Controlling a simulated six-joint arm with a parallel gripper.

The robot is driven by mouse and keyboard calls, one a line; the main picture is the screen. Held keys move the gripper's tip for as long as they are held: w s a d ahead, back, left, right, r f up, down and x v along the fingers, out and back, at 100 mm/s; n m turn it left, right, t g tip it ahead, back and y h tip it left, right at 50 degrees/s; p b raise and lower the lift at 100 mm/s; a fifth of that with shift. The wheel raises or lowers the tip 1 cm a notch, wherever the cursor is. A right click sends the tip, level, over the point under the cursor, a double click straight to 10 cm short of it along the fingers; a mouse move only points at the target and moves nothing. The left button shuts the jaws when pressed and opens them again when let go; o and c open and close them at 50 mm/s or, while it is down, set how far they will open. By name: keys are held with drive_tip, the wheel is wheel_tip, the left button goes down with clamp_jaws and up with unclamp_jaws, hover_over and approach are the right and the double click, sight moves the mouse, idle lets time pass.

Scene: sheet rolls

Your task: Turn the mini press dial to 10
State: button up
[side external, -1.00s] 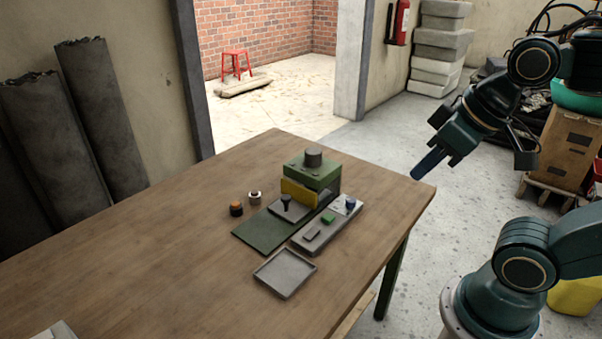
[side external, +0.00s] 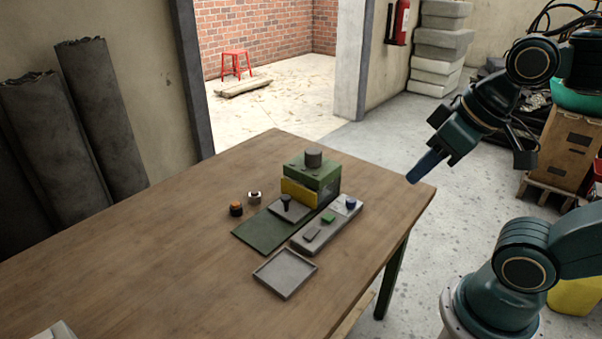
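I see nothing held.
The panel also carries a green button (side external: 328,218) and a grey switch (side external: 312,234). A dark knobbed piece (side external: 287,204) sits at the press front. Two small round pieces, one orange-topped (side external: 236,209), one pale-topped (side external: 254,198), stand left. An empty grey tray (side external: 285,274) lies in front.

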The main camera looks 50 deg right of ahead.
drive_tip(key=o, duration=0.4)
drive_tip(key=shift+w, duration=0.2)
drive_tip(key=shift+c, duration=0.2)
drive_tip(key=shift+o, duration=0.5)
drive_tip(key=shift+w+d+r, duration=0.1)
drive_tip(key=shift+w+d, duration=0.05)
drive_tip(key=shift+w, duration=0.1)
drive_tip(key=n+g+y, duration=0.2)
drive_tip(key=n+y, duration=0.1)
drive_tip(key=n, duration=0.6)
hover_over(351, 199)
drive_tip(key=s+d, duration=0.4)
wheel_tip(351, 199, down, 19)
drive_tip(key=shift+s+d, duration=0.1)
drive_tip(key=shift+s, duration=0.05)
drive_tip(key=x, duration=1.4)
drive_tip(key=shift+s, duration=0.25)
